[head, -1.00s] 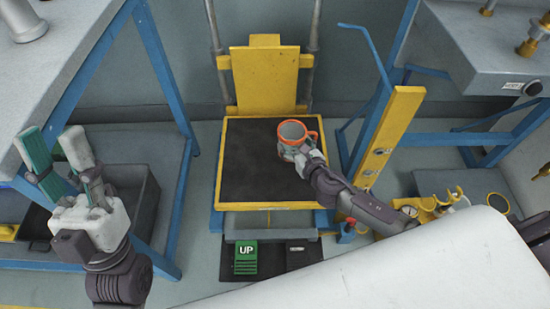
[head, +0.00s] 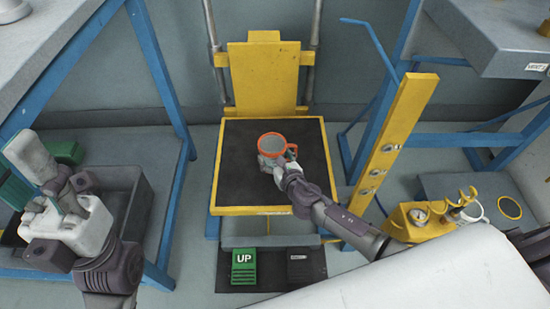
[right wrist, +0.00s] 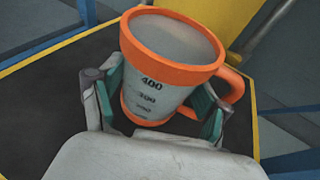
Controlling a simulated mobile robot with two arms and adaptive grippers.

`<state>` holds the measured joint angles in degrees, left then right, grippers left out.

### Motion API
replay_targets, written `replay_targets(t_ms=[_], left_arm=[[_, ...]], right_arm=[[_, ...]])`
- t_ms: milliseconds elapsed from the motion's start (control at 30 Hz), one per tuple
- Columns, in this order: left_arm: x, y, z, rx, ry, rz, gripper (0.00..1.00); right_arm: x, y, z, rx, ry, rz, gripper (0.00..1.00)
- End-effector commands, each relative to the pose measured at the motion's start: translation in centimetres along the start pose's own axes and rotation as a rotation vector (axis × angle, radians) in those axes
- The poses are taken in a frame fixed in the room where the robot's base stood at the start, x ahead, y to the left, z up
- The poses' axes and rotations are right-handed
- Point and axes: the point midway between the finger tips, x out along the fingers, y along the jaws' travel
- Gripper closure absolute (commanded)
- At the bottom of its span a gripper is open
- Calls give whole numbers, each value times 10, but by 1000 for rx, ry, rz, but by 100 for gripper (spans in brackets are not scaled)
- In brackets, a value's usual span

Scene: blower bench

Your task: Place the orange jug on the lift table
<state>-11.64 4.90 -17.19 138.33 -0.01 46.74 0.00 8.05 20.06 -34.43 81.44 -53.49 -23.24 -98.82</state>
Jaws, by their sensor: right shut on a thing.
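The orange jug (head: 277,150) has an orange rim, base and handle and a grey body with number marks. It is over the black top of the yellow-edged lift table (head: 235,185) in the head view. My right gripper (head: 268,166) is shut on the jug, its green-padded fingers on both sides of the body in the right wrist view, where the jug (right wrist: 165,65) looks slightly tilted in the picture. I cannot tell whether its base touches the table top. My left gripper (head: 58,190) is at the far left, away from the jug; its finger gap is unclear.
A green UP pedal (head: 244,267) and a dark pedal (head: 300,266) lie in front of the lift table. A yellow post (head: 398,130) stands at its right. Blue-framed benches flank it, with a grey bin (head: 125,200) at left. The table top around the jug is clear.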

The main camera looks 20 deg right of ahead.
Motion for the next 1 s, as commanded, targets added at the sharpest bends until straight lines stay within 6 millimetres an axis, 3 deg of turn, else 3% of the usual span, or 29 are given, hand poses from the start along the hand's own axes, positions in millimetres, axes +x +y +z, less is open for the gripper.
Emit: replay_targets(t_ms=[200, 233, 367, 800, 1000], left_arm=[[0, 0, 0, 1, 8, 3, 60], [2, 0, 0, 1, 11, 4, 60], [2, 0, 0, 1, 11, 4, 60], [7, 0, -2, 0, 13, 3, 60], [-4, 0, -3, -6, -50, -18, 60]], right_arm=[[2, 0, -4, -1, -1, 0, 68], [1, 0, -4, -1, 0, 0, 21], [1, 0, -3, 0, 0, 0, 0], [-2, 0, 3, 1, 1, 0, 0], [-40, 0, 3, -1, 4, 2, 0]])
